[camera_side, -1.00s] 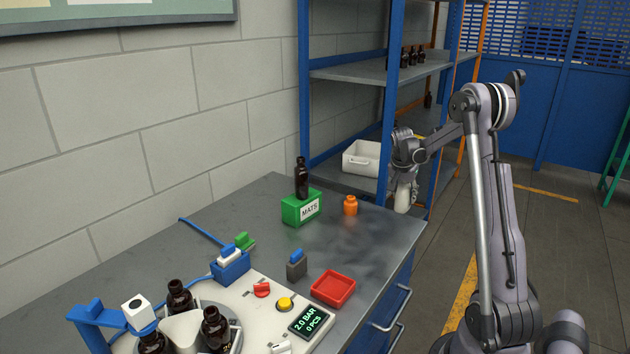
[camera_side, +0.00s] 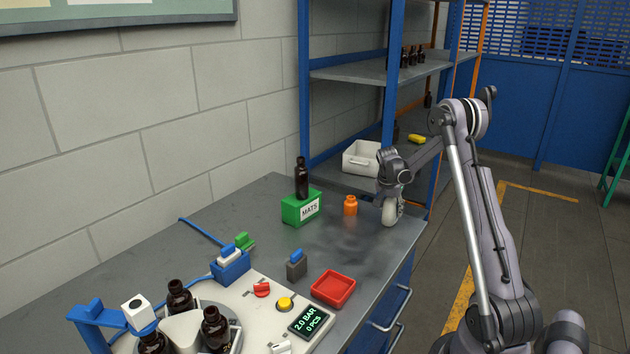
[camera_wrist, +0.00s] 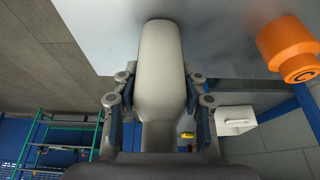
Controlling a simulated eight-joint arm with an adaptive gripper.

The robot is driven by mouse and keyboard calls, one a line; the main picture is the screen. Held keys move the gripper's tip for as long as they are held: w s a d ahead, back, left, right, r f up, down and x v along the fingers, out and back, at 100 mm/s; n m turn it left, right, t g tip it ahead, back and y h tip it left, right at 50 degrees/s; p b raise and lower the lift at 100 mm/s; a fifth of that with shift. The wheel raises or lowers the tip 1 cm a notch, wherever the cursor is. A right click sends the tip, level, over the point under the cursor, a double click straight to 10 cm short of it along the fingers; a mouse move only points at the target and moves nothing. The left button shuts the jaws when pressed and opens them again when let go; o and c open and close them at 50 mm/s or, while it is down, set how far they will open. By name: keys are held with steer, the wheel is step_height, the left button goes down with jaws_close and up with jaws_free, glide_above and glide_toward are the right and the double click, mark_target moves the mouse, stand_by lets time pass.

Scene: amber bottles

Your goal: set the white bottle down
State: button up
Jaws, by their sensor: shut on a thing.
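The white bottle (camera_side: 390,212) is upright in my gripper (camera_side: 390,194) at the right rear of the grey table (camera_side: 361,262). In the side view its lower end is at the table top near the right edge; I cannot tell whether it touches. In the wrist view my gripper (camera_wrist: 159,98) has a finger on each side of the white bottle (camera_wrist: 162,60), shut around its narrower part. The bottle's far end meets the grey surface in that view.
An orange jar (camera_side: 350,205) stands just left of the bottle; it also shows in the wrist view (camera_wrist: 289,48). A green MATS box (camera_side: 301,208) bears a dark bottle (camera_side: 301,178). A red tray (camera_side: 333,288) lies nearer. A shelf with a white bin (camera_side: 361,158) stands behind.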

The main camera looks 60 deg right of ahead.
steer(key=shift+f, duration=0.15)
steer(key=o, duration=1.3)
steer(key=shift+o, duration=0.2)
steer(key=v, duration=1.2)
steer(key=w+a+r+n+t, duration=0.1)
steer(key=w+a+r+n, duration=0.2)
steer(key=a, duration=0.5)
steer(key=s+a+r+n+t+y, duration=0.15)
steer(key=a+n, duration=0.35)
steer(key=a, duration=0.7)
steer(key=s+a+r+n+t+y, duration=0.1)
steer(key=a+r+n+t, duration=0.2)
steer(key=a, duration=0.8)
steer(key=s+a+f+n+t+y, duration=0.1)
steer(key=s+a+f+n+y, duration=0.1)
steer(key=s+a+n, duration=0.4)
steer(key=a+f+n, duration=0.1)
steer(key=a, duration=0.4)
steer(key=shift+s+a+f+t, duration=0.15)
steer(key=shift+a+t, duration=0.05)
steer(key=shift+t, duration=0.15)
